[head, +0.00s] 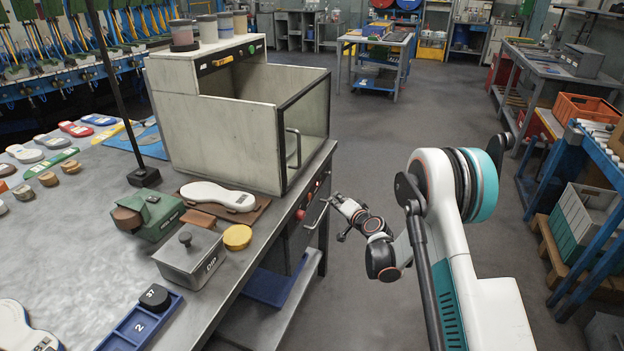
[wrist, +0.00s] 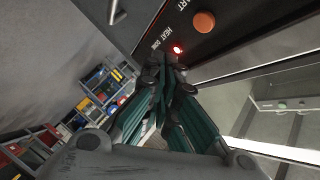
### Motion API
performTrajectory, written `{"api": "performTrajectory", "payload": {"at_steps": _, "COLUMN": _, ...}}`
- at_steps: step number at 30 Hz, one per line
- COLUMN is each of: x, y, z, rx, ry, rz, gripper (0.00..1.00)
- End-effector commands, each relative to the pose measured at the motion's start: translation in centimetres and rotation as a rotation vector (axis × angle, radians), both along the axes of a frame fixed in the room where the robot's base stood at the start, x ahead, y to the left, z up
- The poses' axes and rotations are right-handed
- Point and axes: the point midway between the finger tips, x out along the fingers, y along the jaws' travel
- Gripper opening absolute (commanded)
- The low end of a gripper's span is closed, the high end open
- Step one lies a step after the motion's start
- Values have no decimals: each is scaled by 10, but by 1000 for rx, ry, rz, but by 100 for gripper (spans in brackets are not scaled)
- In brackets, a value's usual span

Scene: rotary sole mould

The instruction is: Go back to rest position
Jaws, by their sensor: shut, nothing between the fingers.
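My gripper (head: 340,205) is in front of the bench's right side, near the control panel under the box-shaped machine (head: 220,130). In the wrist view, the fingers of my gripper (wrist: 165,75) are together with nothing between them. A panel (wrist: 215,30) with an orange button (wrist: 204,22), a lit red lamp (wrist: 178,49) and the words HEAT DONE and START lies just beyond the fingertips. I cannot tell whether the fingers touch it. My arm reaches out from the right in the head view.
The bench (head: 90,230) fills the left with a white sole (head: 218,196), a lidded DIP box (head: 190,257), a green block (head: 150,214) and several coloured soles. A blue rack (head: 590,150) stands at the right. The floor (head: 420,110) between is clear.

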Motion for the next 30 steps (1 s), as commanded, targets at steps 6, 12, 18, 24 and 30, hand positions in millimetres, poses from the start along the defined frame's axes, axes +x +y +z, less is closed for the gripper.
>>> {"api": "performTrajectory", "payload": {"at_steps": 6, "x": -11, "y": -2, "z": 50, "rx": -68, "ry": 17, "rz": 24, "gripper": 0}}
{"api": "performTrajectory", "payload": {"at_steps": 12, "x": -37, "y": -8, "z": 112, "rx": -171, "ry": 46, "rz": 56, "gripper": 0}}
{"api": "performTrajectory", "payload": {"at_steps": 18, "x": -76, "y": -16, "z": 165, "rx": -272, "ry": 81, "rz": 85, "gripper": 0}}
{"api": "performTrajectory", "payload": {"at_steps": 24, "x": -125, "y": -27, "z": 208, "rx": -372, "ry": 120, "rz": 111, "gripper": 0}}
{"api": "performTrajectory", "payload": {"at_steps": 30, "x": -183, "y": -41, "z": 240, "rx": -472, "ry": 163, "rz": 131, "gripper": 0}}
